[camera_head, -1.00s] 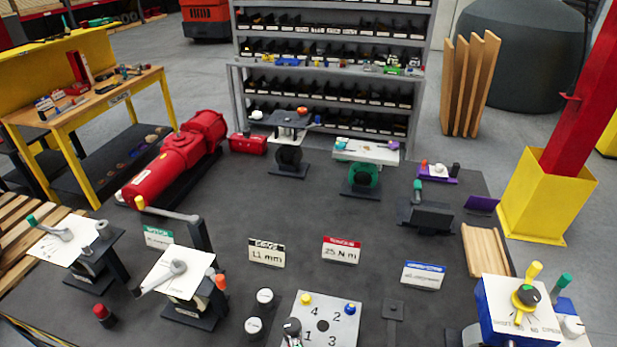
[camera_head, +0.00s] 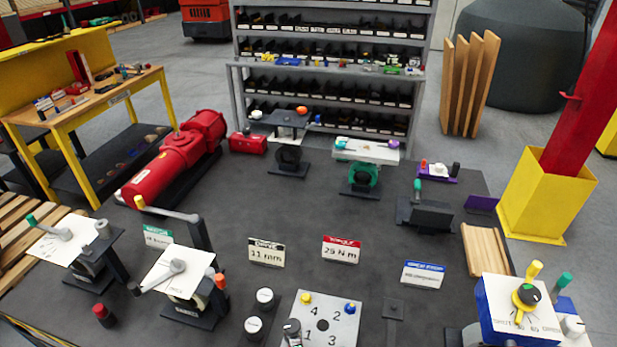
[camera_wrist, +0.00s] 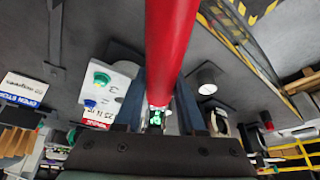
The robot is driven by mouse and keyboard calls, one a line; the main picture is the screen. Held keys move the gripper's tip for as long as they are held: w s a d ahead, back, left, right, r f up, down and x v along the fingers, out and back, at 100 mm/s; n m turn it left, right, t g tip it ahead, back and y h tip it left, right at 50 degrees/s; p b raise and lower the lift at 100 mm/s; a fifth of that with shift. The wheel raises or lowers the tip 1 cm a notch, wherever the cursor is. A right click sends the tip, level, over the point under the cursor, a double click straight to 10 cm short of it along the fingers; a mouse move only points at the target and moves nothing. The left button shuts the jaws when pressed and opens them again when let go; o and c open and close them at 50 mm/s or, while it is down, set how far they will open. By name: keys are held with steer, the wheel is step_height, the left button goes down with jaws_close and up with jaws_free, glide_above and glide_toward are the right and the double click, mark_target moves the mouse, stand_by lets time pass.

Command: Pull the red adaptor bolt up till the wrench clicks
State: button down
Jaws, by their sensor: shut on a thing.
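A thick red bar (camera_wrist: 172,45) fills the middle of the wrist view, running from the top edge down between my fingers. My gripper (camera_wrist: 160,95) has one blue-grey finger on each side of the bar and is shut on it. I cannot tell whether this bar is the adaptor bolt or a handle fixed to it; its far end is out of view. The white numbered plate (camera_head: 318,318) stands at the bottom of the head view, with a yellow and a blue cap at its back corners. It also shows in the wrist view (camera_wrist: 122,68). My gripper is not visible in the head view.
Signs reading 11 mm (camera_head: 267,252) and 25 N m (camera_head: 341,250) stand behind the plate. Two white round knobs (camera_head: 265,298) are at its left. A wrench station (camera_head: 177,275) stands further left, a blue dial box (camera_head: 518,310) at right.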

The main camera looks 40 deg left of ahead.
steer(key=shift+f+b, duration=0.45)
steer(key=shift+f, duration=0.15)
steer(key=shift+a, duration=0.1)
steer(key=shift+s+a+m+t+p, duration=0.3)
steer(key=shift+s+a+m+p, duration=0.3)
steer(key=shift+s+m+p, duration=0.35)
steer(key=shift+r, duration=0.1)
steer(key=shift+s+a+m+t+h+p, duration=0.45)
steer(key=shift+s+a+m, duration=0.35)
steer(key=shift+m, duration=0.35)
steer(key=shift+a, duration=0.1)
